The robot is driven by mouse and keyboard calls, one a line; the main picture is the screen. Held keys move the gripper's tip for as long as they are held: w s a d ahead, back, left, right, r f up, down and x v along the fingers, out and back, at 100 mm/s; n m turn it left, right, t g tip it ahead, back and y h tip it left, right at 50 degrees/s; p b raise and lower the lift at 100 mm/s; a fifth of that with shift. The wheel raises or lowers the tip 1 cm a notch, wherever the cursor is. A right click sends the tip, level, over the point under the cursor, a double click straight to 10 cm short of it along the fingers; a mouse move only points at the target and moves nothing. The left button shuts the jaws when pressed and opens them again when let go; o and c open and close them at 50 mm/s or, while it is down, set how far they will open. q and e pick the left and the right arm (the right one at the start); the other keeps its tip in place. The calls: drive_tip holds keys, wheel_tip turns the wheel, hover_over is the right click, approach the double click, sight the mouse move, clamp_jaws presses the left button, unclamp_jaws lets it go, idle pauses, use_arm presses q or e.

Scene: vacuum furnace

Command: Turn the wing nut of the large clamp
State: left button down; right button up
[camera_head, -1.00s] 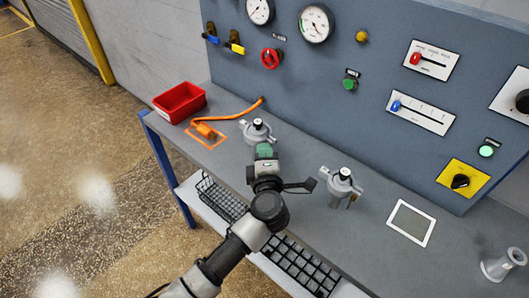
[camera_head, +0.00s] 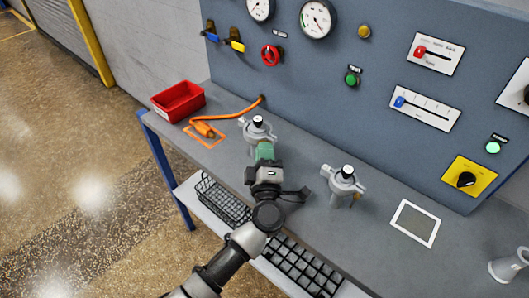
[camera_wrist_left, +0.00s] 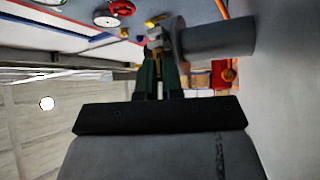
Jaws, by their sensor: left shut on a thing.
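One (camera_head: 258,124) is at the left and the other (camera_head: 344,181) is nearer and to the right. I cannot tell from size alone which is the large one. My left gripper (camera_head: 264,144), with green fingers, reaches to the front of the left fitting. Its fingers are shut on a small part at that fitting's side, seemingly the wing nut, mostly hidden by them. In the left wrist view the fingers (camera_wrist_left: 158,70) meet the clamp (camera_wrist_left: 173,38) beside a grey pipe (camera_wrist_left: 218,38). My right gripper is not in view.
A red bin (camera_head: 178,101) and an orange-handled tool on an orange cable (camera_head: 203,129) lie at the bench's left. A panel with gauges and switches rises behind.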

use_arm(q)
drive_tip(key=c, duration=1.3)
unclamp_jaws()
drive_tip(key=shift+o, duration=0.2)
drive_tip(key=shift+s+f, duration=0.15)
drive_tip(key=shift+s, duration=0.05)
drive_tip(key=s+d+b, duration=0.1)
drive_tip(key=s, duration=1.3)
drive_tip(key=shift+s+d+f, duration=0.25)
drive_tip(key=shift+d, duration=0.15)
